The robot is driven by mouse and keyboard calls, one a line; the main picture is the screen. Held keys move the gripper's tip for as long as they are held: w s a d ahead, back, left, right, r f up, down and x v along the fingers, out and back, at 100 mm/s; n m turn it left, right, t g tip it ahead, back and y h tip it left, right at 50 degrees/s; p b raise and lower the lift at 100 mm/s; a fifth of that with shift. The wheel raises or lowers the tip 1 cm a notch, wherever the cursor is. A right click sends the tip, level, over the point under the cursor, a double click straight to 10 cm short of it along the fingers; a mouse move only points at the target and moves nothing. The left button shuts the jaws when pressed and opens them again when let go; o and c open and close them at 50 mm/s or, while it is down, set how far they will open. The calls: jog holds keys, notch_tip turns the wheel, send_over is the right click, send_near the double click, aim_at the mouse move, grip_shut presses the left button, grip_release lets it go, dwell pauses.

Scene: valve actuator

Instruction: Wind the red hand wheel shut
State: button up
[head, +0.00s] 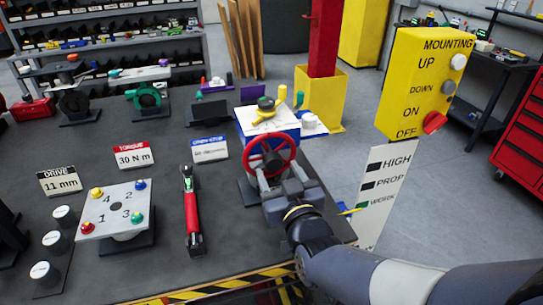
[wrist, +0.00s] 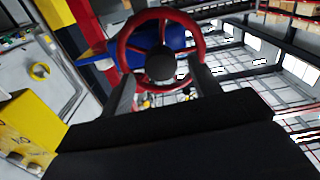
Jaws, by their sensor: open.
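The red hand wheel (head: 271,153) stands upright on the front of the blue-and-white valve actuator (head: 268,122), at the table's right side. In the wrist view the red wheel (wrist: 123,47) shows its rim, spokes and dark hub. My gripper (head: 279,180) is in front of the wheel's lower part in the head view. In the wrist view my gripper (wrist: 165,85) has its two fingers apart, one on each side below the dark hub. The fingertips overlap the lower wheel area; I cannot tell whether they touch it. Nothing is seen held between them.
A red torque wrench (head: 191,212) lies left of my arm. A numbered plate (head: 116,213) with coloured knobs and several grey cylinders are further left. Striped tape marks the front edge.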

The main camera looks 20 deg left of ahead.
aim_at(275, 167)
jog(key=shift+p+x, duration=0.6)
jog(key=shift+x, duration=2.25)
jog(key=c, duration=1)
jog(key=shift+f+b, duration=0.1)
jog(key=shift+b, duration=0.35)
